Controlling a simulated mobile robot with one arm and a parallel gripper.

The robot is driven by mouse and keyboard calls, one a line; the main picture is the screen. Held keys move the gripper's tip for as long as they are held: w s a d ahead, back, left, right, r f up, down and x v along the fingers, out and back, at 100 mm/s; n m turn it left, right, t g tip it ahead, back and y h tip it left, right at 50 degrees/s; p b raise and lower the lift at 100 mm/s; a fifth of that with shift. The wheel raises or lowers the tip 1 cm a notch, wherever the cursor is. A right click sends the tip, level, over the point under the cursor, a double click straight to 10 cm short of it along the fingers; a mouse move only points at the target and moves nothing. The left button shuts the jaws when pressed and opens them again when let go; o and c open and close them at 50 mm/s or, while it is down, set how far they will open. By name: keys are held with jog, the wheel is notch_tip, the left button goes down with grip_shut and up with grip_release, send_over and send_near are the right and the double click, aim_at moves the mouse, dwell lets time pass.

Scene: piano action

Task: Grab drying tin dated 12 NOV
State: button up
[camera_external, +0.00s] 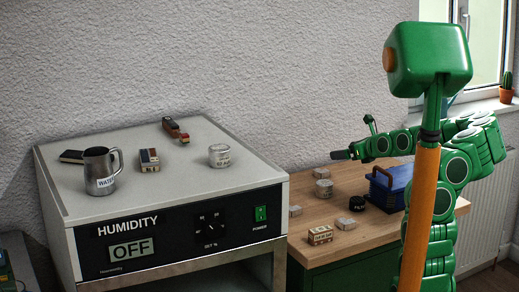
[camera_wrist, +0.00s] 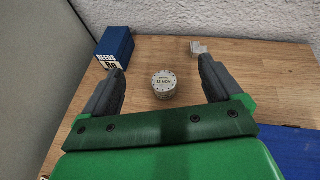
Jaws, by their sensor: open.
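In the wrist view a round, pale metal tin (camera_wrist: 163,84) with "12 NOV" on its lid stands on the wooden top. My gripper (camera_wrist: 160,80) is open, with one dark finger on each side of the tin in the picture and a clear gap to both. Nothing is between the fingers in contact. In the external view my gripper (camera_external: 338,155) is above the wooden table, higher than a round pale tin (camera_external: 323,188) there. I cannot read that tin's label. Another round tin (camera_external: 219,156) stands on the humidity cabinet.
The wrist view shows a blue reeds box (camera_wrist: 115,46) at the left and a pale block (camera_wrist: 200,48) at the back.

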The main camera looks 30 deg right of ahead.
jog(key=shift+f, duration=0.3)
send_near(321, 185)
jog(key=shift+w+d+f, duration=0.25)
jog(key=shift+w+d, duration=0.1)
jog(key=shift+d, duration=0.25)
jog(key=shift+w+d+f, duration=0.3)
jog(key=shift+d, duration=0.25)
jog(key=shift+x, duration=6)
jog(key=c, duration=1.1)
jog(key=shift+r, duration=0.1)
